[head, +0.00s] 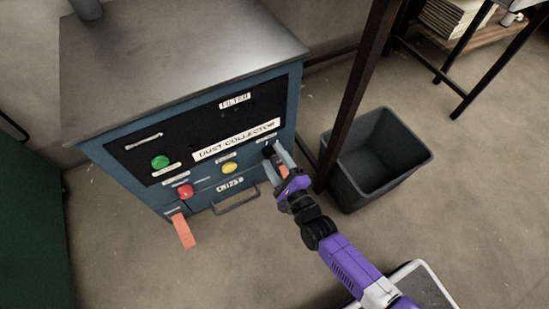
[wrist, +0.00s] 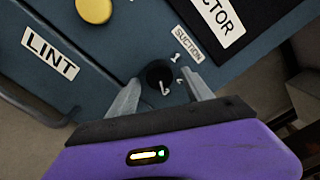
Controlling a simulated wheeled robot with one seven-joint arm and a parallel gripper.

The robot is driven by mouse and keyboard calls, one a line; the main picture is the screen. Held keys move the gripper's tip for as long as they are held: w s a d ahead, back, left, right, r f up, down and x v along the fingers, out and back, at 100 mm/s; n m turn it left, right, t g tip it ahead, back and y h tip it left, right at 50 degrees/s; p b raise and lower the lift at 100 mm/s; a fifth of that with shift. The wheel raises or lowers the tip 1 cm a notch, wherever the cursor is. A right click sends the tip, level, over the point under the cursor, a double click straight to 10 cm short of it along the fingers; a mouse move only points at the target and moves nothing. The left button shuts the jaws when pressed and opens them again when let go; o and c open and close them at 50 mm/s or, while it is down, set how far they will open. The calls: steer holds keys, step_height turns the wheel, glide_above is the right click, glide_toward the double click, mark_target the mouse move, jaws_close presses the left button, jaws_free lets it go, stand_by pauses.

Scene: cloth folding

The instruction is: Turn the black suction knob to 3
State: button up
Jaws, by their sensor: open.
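The black suction knob (wrist: 158,74) is on the front panel of the blue dust collector (head: 130,175), beside the "SUCTION" label (wrist: 188,45). My gripper (wrist: 162,80) is open, with one finger on each side of the knob and gaps visible between. In the head view my gripper (head: 270,156) is at the panel's right end and partly covers the knob.
A yellow button (head: 229,168), a red button (head: 185,190) and a green button (head: 160,162) are left of the knob. A drawer handle (head: 236,201) sits below the panel. A grey bin (head: 408,172) and a dark post (head: 350,95) stand close on the right.

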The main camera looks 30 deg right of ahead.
steer(key=s+p, duration=0.2)
steer(key=s, duration=0.5)
steer(key=shift+s+p, duration=0.35)
steer(key=shift+s, duration=0.05)
